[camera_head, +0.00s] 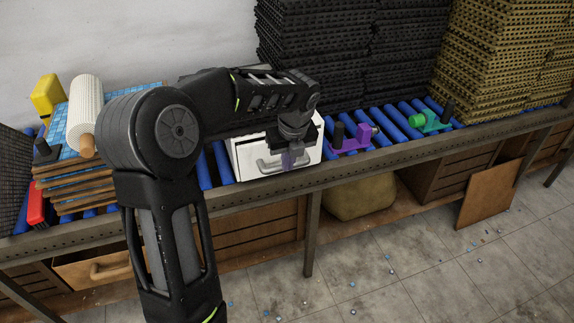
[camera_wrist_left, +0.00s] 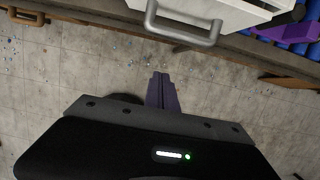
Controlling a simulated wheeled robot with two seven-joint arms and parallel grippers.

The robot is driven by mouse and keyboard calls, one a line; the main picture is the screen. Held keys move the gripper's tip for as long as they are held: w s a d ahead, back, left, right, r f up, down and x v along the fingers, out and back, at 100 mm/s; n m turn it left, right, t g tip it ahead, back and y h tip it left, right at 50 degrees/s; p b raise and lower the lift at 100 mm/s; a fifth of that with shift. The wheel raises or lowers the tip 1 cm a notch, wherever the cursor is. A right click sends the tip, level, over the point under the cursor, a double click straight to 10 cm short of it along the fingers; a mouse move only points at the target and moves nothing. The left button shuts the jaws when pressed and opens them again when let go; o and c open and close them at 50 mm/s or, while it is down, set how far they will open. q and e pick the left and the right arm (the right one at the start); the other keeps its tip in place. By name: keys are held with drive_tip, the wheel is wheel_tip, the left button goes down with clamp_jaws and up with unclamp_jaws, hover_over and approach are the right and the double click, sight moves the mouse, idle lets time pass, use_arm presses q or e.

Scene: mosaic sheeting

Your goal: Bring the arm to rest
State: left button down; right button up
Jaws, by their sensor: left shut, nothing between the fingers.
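My left arm rises from the bottom of the head view, bends at a large black joint, and reaches right over the roller bench. My left gripper (camera_head: 289,160) points down in front of the white drawer box (camera_head: 245,146). Its purple fingers are shut and empty; they show again in the left wrist view (camera_wrist_left: 162,92), over the floor. The box's grey handle (camera_wrist_left: 183,30) is just ahead of the fingers, apart from them in the wrist view. My right gripper is in neither view.
A blue-roller bench (camera_head: 402,153) runs across. Mosaic sheets (camera_head: 62,186), a white roll (camera_head: 84,114) and a yellow object (camera_head: 47,95) are at left. A purple holder (camera_head: 352,146) and a green holder (camera_head: 432,125) stand right of the box. Black crates (camera_head: 310,45) stack behind.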

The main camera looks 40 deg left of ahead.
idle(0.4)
use_arm(q)
drive_tip(key=w+d+f+n+t+h, duration=0.25)
drive_tip(key=w+d+n, duration=0.25)
drive_tip(key=n, duration=0.3)
drive_tip(key=s+d+f+n+t+h, duration=0.1)
drive_tip(key=s+d+f+n+h, duration=0.2)
drive_tip(key=d+f+n, duration=0.95)
drive_tip(key=s+d+f+n+g, duration=0.1)
drive_tip(key=s+d+f+n, duration=0.1)
drive_tip(key=s+d+f, duration=0.3)
drive_tip(key=s+d+f+n+g, duration=0.2)
drive_tip(key=s+d+f, duration=0.3)
drive_tip(key=s, duration=0.7)
drive_tip(key=s+d+f+n+g+h, duration=0.1)
drive_tip(key=s+d+f+n, duration=0.1)
drive_tip(key=s+d+f, duration=0.3)
drive_tip(key=s+f, duration=0.2)
drive_tip(key=s, duration=0.1)
drive_tip(key=shift+s+f, duration=0.25)
drive_tip(key=shift+s, duration=0.1)
drive_tip(key=shift+g, duration=0.25)
